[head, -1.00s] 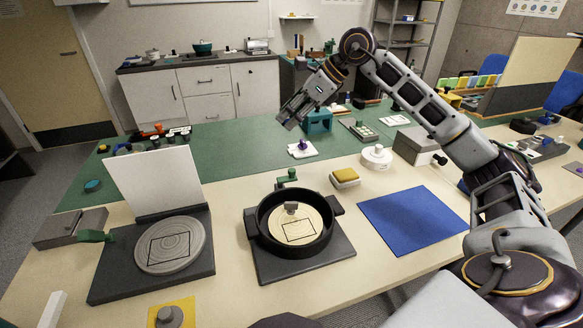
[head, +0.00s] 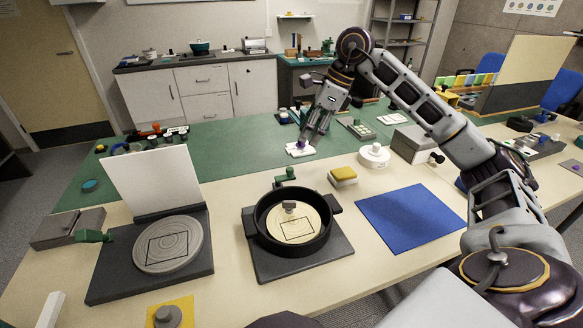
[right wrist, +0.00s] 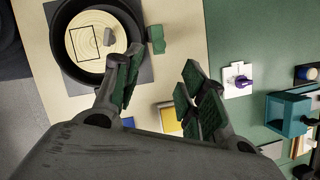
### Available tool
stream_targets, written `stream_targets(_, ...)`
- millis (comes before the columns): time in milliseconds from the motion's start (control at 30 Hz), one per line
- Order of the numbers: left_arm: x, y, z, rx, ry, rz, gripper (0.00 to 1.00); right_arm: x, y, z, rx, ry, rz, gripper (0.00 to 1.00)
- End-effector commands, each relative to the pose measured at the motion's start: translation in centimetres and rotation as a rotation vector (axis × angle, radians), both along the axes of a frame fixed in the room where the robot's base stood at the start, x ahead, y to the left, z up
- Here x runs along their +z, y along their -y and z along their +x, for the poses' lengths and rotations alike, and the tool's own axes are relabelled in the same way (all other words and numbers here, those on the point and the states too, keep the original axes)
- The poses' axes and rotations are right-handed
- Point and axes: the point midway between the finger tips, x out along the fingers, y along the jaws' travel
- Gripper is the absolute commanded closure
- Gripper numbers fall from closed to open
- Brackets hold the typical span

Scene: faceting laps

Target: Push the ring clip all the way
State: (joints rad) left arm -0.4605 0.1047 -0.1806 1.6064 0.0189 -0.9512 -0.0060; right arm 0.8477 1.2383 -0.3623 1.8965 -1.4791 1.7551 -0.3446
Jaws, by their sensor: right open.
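A black ring (head: 262,220) with two side lugs stands on a dark grey base (head: 300,262). A pale wooden disc (head: 305,234) with a black square outline and a small grey block (head: 289,206) lies inside it. A green clip (head: 286,177) is at the ring's back edge; it also shows beside the ring in the right wrist view (right wrist: 156,40). How far it is pushed in I cannot tell. My right gripper (head: 308,143) is open and empty, pointing down near a white plate with a purple knob (head: 300,149), beyond the clip. My left gripper is not in view.
A yellow sponge-like block (head: 343,174), a white round piece (head: 374,156) and a blue mat (head: 410,215) are right of the ring. Bare table separates the bases.

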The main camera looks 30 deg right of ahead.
Motion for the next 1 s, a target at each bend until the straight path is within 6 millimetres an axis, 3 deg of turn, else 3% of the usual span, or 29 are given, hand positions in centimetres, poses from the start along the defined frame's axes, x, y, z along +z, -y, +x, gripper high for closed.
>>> stream_targets(267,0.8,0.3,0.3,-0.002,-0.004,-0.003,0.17,-2.0,-0.6,0.4,0.001,-0.002,0.0,0.58)
stream_targets(1000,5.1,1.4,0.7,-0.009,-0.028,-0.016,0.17,-10.8,-3.5,2.7,0.0,-0.002,0.002,0.58)
